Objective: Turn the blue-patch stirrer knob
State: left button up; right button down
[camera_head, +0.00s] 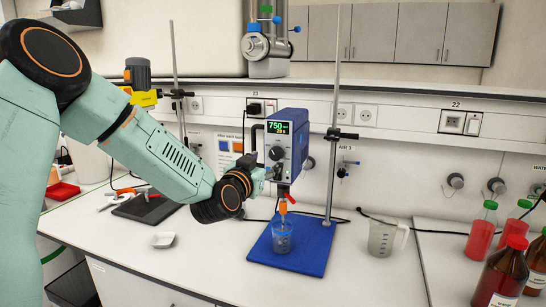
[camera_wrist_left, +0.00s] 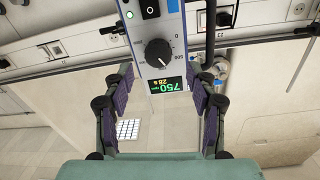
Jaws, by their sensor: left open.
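The overhead stirrer (camera_head: 286,143) is a blue box on a metal stand, with a lit green "750" display and a round black knob (camera_head: 276,153) on its front. In the left wrist view the knob (camera_wrist_left: 158,52) appears upside down with its dial marks, beyond the fingertips and between them. A blue patch (camera_wrist_left: 173,6) shows at the top edge of that view. My left gripper (camera_head: 266,174) is at the stirrer's front, just below the knob in the head view. In the wrist view it (camera_wrist_left: 161,76) is open, with nothing between its fingers. My right gripper is out of view.
A blue base plate (camera_head: 312,250) holds a beaker (camera_head: 282,237) under the stirrer. A clear jug (camera_head: 383,238) stands to its right, then red bottles (camera_head: 482,232) and brown bottles (camera_head: 500,272). A small white dish (camera_head: 163,240) lies left. The bench front between is bare.

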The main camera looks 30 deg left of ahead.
aim_at(275, 156)
pick_arm(q)
jog(key=w, duration=0.4)
jog(key=shift+a, duration=0.3)
jog(key=shift+d+r, duration=0.2)
jog(key=shift+d, duration=0.25)
jog(key=shift+w+a+f, duration=0.15)
jog(key=shift+a+f, duration=0.25)
jog(key=shift+a, duration=0.4)
jog(key=shift+c, duration=0.3)
jog(key=shift+a, duration=0.1)
jog(key=shift+c, duration=0.7)
jog(key=shift+d+r, duration=0.25)
jog(key=shift+d, duration=0.4)
jog(key=c, duration=0.4)
jog(key=shift+a+f, duration=0.2)
jog(key=shift+a, duration=0.05)
jog(key=c, duration=0.5)
jog(key=shift+d, duration=0.15)
jog(key=shift+c, duration=0.2)
